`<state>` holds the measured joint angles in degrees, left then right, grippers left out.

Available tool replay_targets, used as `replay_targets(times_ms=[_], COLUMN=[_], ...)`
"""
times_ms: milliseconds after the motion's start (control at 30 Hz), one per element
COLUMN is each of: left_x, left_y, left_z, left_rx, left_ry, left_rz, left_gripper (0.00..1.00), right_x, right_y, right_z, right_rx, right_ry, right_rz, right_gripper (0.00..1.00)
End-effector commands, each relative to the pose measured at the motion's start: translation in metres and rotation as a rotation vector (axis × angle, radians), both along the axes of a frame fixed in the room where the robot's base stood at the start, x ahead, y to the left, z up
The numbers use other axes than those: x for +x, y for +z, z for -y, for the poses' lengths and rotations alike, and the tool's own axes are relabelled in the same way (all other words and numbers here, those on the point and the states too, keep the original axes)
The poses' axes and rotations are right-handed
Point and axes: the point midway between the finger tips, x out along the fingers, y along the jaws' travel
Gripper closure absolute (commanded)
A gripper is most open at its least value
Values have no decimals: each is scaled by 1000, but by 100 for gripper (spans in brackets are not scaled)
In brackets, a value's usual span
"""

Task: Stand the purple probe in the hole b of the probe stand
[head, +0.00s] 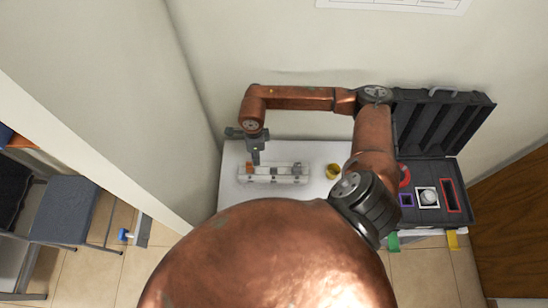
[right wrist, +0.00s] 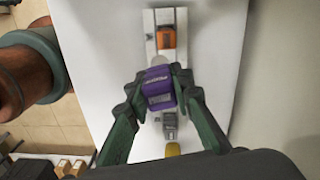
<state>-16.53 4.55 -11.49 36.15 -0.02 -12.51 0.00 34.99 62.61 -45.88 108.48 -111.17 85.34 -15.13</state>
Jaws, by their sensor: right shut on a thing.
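My right gripper (head: 256,155) is over the left part of the table, at the probe stand (head: 262,180). It is shut on the purple probe (right wrist: 158,88), which shows between the fingertips in the right wrist view. The stand is a long pale block that runs away under the gripper in that view (right wrist: 150,20). An orange probe (right wrist: 167,41) stands in it on one side of the purple probe, and a grey piece (right wrist: 170,125) is on the other side. The purple probe's lower end is hidden, so I cannot tell whether it is in a hole. Hole letters are unreadable.
A small yellow cup (head: 333,171) stands on the white table (head: 312,152), right of the stand. An open black case (head: 440,215) with coloured-framed slots is at the right. A wall rises behind the table. My right arm arches over the table.

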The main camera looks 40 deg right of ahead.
Motion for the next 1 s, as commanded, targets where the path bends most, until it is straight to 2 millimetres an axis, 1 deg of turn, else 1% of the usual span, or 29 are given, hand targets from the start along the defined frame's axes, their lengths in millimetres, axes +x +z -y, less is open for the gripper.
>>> replay_targets(times_ms=[33,167,300,400,500,600,700,800,1000], left_x=[-1,-7,-17,-22,-23,-22,-19,-16,-13], left_y=[7,16,25,31,36,39,40,40,34], left_z=[0,-1,-2,-2,-2,-2,-2,-2,-2], left_rx=[0,1,2,3,3,3,3,2,3], left_ry=[0,1,5,6,6,6,6,5,5], left_rz=[-1,-9,-21,-28,-29,-27,-25,-21,-17], left_gripper=[60,60,60,60,60,60,60,60,60], right_x=[-3,-9,-17,-23,-28,-32,-34,-35,-35], right_y=[-2,-14,-27,-35,-42,-47,-50,-53,-63], right_z=[6,18,32,41,49,54,58,59,59], right_rx=[-3,-7,-15,-20,-25,-27,-29,-30,-30], right_ry=[-110,-420,-749,-962,-1137,-1263,-1339,-1373,-1378], right_rz=[-5,-14,-21,-24,-24,-23,-22,-22,-22], right_gripper=[100,100,100,100,100,100,100,100,100])
